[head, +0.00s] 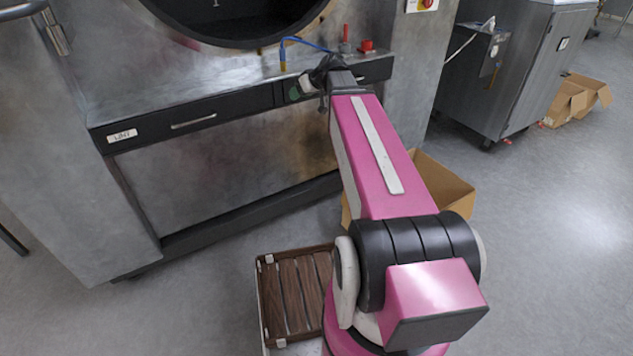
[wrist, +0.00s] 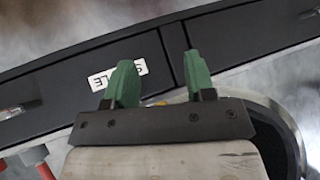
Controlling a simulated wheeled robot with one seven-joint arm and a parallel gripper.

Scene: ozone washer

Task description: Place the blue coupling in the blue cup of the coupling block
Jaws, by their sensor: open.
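A thin blue hose (head: 305,42) arches over the grey ledge under the round opening. Its left end points down to a small brass-coloured piece (head: 283,66) at the ledge's front edge; whether this end is the blue coupling is too small to tell. I cannot make out a blue cup or the coupling block. My gripper (head: 302,88), with green fingers, is in front of the ledge's dark front, right of and below the brass-coloured piece. In the wrist view, my gripper (wrist: 161,75) is open, with nothing between its fingers.
A red upright piece (head: 345,38) and a red block (head: 366,46) stand on the ledge to the right. The dark drawer front (head: 190,118) has a handle and a label. A cardboard box (head: 440,182) and a slatted wooden pallet (head: 290,300) are on the floor.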

